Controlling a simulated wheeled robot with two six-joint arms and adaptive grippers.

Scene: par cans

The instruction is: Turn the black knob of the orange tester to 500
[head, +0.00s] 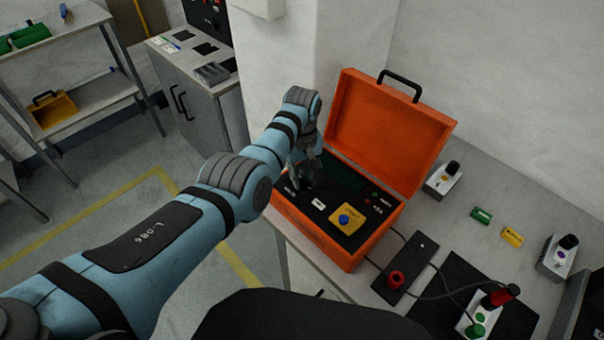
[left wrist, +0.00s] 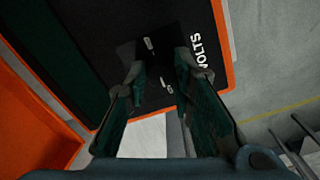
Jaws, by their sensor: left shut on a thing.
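The orange tester (head: 318,238) stands on the bench with its lid open and a black panel inside. My left gripper (head: 304,180) reaches down onto the panel's left part. In the left wrist view its two fingers (left wrist: 160,75) are shut on the black knob (left wrist: 155,62), one on each side. The knob is dark against the dark panel, and a pale mark shows on or near it. The word VOLTS is printed beside it. I cannot read the knob's setting; the 500 label is not legible. My right gripper is not in view.
The raised lid (head: 390,130) stands behind the panel. A yellow plate with a blue button (head: 344,218) is on the panel's right part. A black box with a red knob (head: 396,280) and cables lie to the right. Green and yellow blocks (head: 512,237) lie farther right.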

